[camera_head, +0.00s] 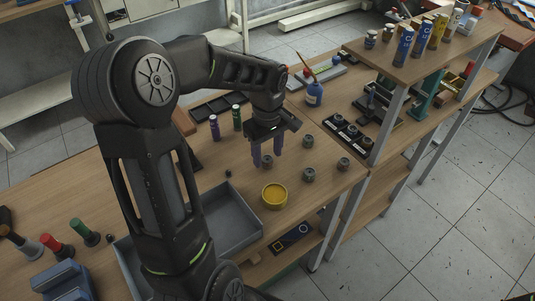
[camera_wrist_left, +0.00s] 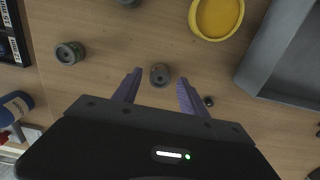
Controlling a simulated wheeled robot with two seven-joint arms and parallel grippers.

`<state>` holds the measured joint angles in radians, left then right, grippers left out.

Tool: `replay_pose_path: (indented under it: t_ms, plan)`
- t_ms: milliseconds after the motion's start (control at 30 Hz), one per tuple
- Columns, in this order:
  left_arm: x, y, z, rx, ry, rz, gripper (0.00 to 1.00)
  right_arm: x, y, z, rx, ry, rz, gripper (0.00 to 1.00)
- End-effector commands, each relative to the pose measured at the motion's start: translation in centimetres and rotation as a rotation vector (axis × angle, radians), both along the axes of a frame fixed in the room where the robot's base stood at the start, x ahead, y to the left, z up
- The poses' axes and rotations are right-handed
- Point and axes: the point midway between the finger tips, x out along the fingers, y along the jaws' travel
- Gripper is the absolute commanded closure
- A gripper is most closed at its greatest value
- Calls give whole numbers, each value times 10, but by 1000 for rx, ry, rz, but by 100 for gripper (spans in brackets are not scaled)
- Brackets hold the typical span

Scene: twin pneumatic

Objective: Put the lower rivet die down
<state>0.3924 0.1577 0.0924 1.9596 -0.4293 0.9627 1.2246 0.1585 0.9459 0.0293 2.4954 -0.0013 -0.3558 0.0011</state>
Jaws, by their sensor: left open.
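My left gripper (camera_head: 266,155) is open, pointing down over the wooden bench; its purple fingers also show in the left wrist view (camera_wrist_left: 160,79). A small dark grey cylinder with a hole in its top, likely the lower rivet die (camera_wrist_left: 160,74), stands upright on the bench between the fingertips, with gaps on both sides. In the head view it shows (camera_head: 267,160) just below the fingers. Several similar grey cylinders stand nearby, one of them at the right (camera_head: 309,175). I cannot tell their types apart. My right gripper is out of view.
A yellow bowl (camera_head: 274,197) and a grey tray (camera_head: 245,236) lie nearer the front. A small black knob (camera_wrist_left: 208,101) is beside the right finger.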

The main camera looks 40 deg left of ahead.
Motion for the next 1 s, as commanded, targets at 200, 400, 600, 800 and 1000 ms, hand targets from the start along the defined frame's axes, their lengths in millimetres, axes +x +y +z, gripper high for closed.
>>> replay_pose_path:
  t_ms: [200, 400, 600, 800, 1000]
  plan:
    - [1, 0, 39, 2, -7, 0, 50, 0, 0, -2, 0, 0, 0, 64]
    - [1, 0, 81, 1, -5, -1, 50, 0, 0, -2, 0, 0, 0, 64]
    - [1, 0, 107, 0, -3, 0, 50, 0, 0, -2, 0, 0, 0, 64]
    - [0, 0, 112, -1, -1, 0, 50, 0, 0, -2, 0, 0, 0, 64]
    - [0, 0, 112, 0, -1, 0, 50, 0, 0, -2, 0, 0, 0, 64]
